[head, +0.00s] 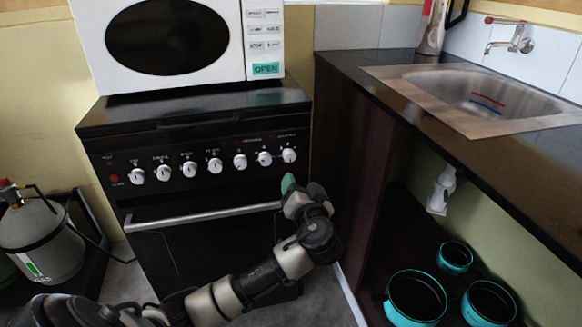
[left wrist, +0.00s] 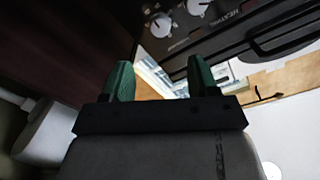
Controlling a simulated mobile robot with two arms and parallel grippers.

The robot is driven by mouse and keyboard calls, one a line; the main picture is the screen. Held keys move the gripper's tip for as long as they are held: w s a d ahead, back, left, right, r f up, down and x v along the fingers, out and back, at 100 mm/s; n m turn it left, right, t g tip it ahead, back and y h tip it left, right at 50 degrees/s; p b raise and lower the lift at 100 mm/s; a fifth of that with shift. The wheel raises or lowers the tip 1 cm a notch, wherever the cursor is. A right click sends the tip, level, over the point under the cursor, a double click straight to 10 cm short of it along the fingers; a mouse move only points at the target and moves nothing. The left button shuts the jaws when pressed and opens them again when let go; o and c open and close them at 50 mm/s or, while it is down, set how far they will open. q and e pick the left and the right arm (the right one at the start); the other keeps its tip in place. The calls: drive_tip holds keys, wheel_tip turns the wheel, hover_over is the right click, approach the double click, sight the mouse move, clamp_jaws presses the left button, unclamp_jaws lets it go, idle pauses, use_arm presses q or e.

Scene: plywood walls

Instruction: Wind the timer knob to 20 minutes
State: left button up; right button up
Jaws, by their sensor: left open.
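The black stove (head: 200,125) has a row of several white knobs on its front panel. The rightmost knob (head: 289,155) is beside the panel's right end. The labels are too small to tell which knob is the timer. My left gripper (head: 288,184) is just below the right end of the panel, apart from the knobs, partly hidden by its own wrist. In the left wrist view its two green fingers (left wrist: 161,80) are spread with nothing between them. Two white knobs show beyond them, one near the top (left wrist: 160,25). My right gripper is out of view.
A white microwave (head: 170,45) stands on the stove. A silver oven handle (head: 200,215) runs below the knobs. A dark counter with a sink (head: 480,95) is close on the right, with teal pots (head: 415,298) beneath. A gas cylinder (head: 40,245) stands at left.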

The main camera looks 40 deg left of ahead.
sight(290, 159)
use_arm(q)
drive_tip(key=b+x, duration=0.1)
drive_tip(key=x, duration=0.8)
drive_tip(key=shift+w+a, duration=0.6)
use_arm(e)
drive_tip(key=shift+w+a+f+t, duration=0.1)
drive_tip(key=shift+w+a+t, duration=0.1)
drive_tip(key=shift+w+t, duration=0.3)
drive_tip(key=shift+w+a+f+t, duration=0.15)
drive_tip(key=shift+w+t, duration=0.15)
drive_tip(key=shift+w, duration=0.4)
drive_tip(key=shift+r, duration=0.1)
use_arm(q)
drive_tip(key=c, duration=0.9)
drive_tip(key=o, duration=0.9)
